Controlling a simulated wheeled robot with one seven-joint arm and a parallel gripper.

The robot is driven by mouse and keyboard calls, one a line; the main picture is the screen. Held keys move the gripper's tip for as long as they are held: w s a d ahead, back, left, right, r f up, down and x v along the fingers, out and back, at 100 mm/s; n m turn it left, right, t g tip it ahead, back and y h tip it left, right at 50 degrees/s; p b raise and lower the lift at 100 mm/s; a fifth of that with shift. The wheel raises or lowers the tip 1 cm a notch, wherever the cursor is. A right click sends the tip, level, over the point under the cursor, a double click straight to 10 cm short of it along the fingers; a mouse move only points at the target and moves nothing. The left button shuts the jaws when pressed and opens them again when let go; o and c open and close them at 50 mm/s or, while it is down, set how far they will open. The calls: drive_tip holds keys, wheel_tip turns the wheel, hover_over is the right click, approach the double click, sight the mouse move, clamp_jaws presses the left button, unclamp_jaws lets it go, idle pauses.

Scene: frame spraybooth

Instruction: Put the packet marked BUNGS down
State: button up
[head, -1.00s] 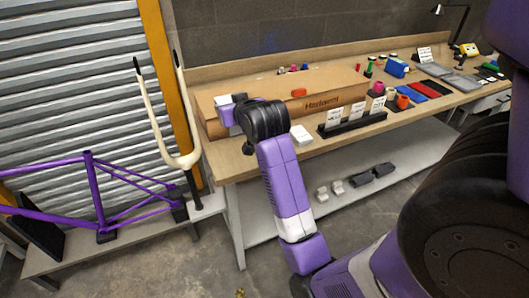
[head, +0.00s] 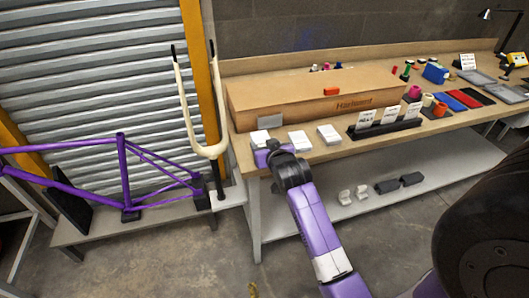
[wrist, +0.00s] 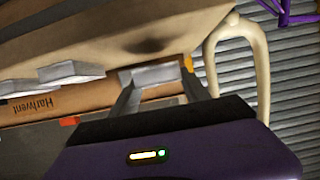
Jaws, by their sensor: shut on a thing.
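My gripper (head: 262,147) is at the bench's front left edge, shut on a pale packet (head: 260,138). In the wrist view the packet (wrist: 152,74) lies between the two fingers (wrist: 160,92), its face greyish and shaded. No BUNGS marking is readable on it. Whether it touches the bench top or hangs just above it, I cannot tell. Two similar white packets stand to its right on the bench, a nearer one (head: 299,141) and a farther one (head: 329,135); they also show at the left in the wrist view.
A long cardboard box marked Hartwent (head: 310,97) lies behind the packets on the wooden bench (head: 232,138). A black holder with white cards (head: 385,129) stands to their right. A cream fork (head: 211,152) and a purple frame (head: 124,175) stand left of the bench.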

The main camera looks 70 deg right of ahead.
drive_tip(key=shift+f, duration=1.55)
drive_tip(key=shift+f, duration=0.15)
drive_tip(key=o, duration=1.4)
